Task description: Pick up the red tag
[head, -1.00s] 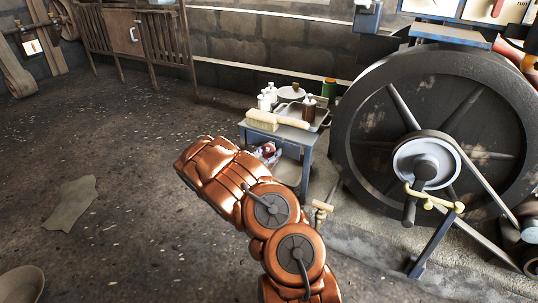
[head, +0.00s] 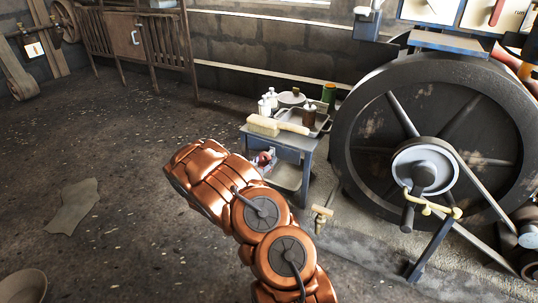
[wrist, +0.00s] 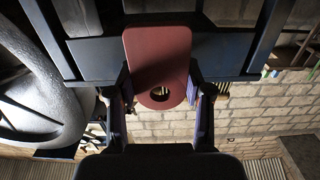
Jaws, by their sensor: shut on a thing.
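The red tag (wrist: 158,48) is a flat, rounded plate with a round hole near one end, seen in the wrist view. My gripper (wrist: 158,72) is shut on it, with one dark finger at each side edge near the holed end. The tag's far end overlaps a dark blue frame bar (wrist: 225,55) in the picture; I cannot tell whether they touch.
The small table (head: 290,142) carries a brush (head: 272,125), a metal tray, a lidded pot (head: 291,98) and bottles. A large black flywheel (head: 375,120) with a belt stands to its right. A brass tap (head: 321,217) is near the table's foot. The floor at left is mostly clear.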

